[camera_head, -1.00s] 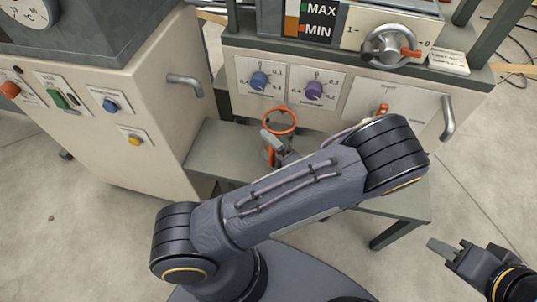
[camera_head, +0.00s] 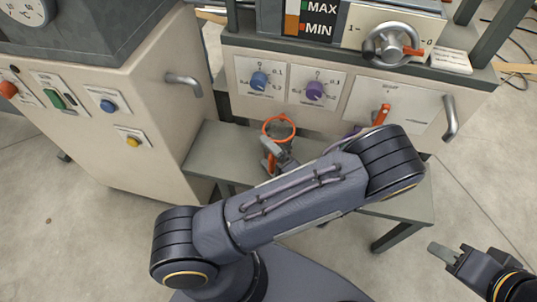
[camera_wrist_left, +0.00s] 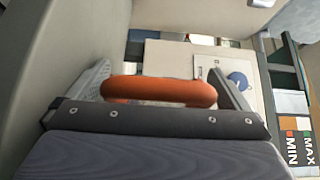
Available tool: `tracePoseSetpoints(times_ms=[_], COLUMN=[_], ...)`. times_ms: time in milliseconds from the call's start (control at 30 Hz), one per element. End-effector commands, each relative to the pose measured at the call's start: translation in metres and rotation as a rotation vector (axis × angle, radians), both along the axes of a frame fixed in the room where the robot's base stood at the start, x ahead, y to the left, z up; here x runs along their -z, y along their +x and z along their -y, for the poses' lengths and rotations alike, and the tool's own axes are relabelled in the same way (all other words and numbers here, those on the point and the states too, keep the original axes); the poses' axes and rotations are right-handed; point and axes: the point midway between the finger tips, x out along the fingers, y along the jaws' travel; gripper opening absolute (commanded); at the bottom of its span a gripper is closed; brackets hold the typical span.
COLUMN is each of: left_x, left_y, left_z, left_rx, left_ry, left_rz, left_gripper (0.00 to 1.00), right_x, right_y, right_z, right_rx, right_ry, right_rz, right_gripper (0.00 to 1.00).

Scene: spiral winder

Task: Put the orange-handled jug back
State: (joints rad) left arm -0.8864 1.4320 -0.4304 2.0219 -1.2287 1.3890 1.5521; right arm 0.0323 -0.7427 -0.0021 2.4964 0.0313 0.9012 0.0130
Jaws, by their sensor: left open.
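The jug shows as an orange rim (camera_head: 279,127) on the grey shelf below the panel in the head view; most of its body is hidden. Its orange handle (camera_wrist_left: 158,91) lies across the left wrist view, between the two fingers. My left gripper (camera_head: 275,152) is open around the handle, on the near side of the jug. I cannot tell whether the fingers touch it. My right gripper (camera_head: 455,253) is at the lower right, far from the jug; its two fingers look apart with nothing between them.
A cabinet with buttons (camera_head: 108,106) is close on the left. The grey shelf (camera_head: 215,150) has bare room left of the jug.

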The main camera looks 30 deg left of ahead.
Motion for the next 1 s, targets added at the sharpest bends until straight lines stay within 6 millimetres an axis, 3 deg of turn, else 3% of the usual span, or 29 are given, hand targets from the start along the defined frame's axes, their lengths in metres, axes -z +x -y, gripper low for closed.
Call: tracePoseSetpoints(times_ms=[167,400,600,800,1000], left_x=[-0.003,-0.004,-0.003,-0.002,-0.009], left_y=[-0.007,-0.028,-0.041,-0.047,-0.049], left_z=[0.019,0.068,0.099,0.110,0.106], left_rx=[0.005,0.005,0.002,0.000,-0.057], left_ry=[-0.001,-0.001,0.000,0.000,-0.046], left_rz=[-0.001,0.000,0.000,-0.001,-0.036], left_gripper=[1.00,1.00,1.00,1.00,1.00], right_x=[-0.008,-0.017,-0.021,-0.022,-0.022], right_y=[0.000,0.000,0.000,0.000,0.000], right_z=[0.000,0.000,0.000,0.000,0.000], right_rx=[0.000,0.000,0.000,0.000,0.000], right_ry=[0.000,0.000,0.000,0.000,0.000], right_rz=[0.000,0.000,0.000,0.000,0.000], right_gripper=[0.34,0.34,0.34,0.34,0.34])
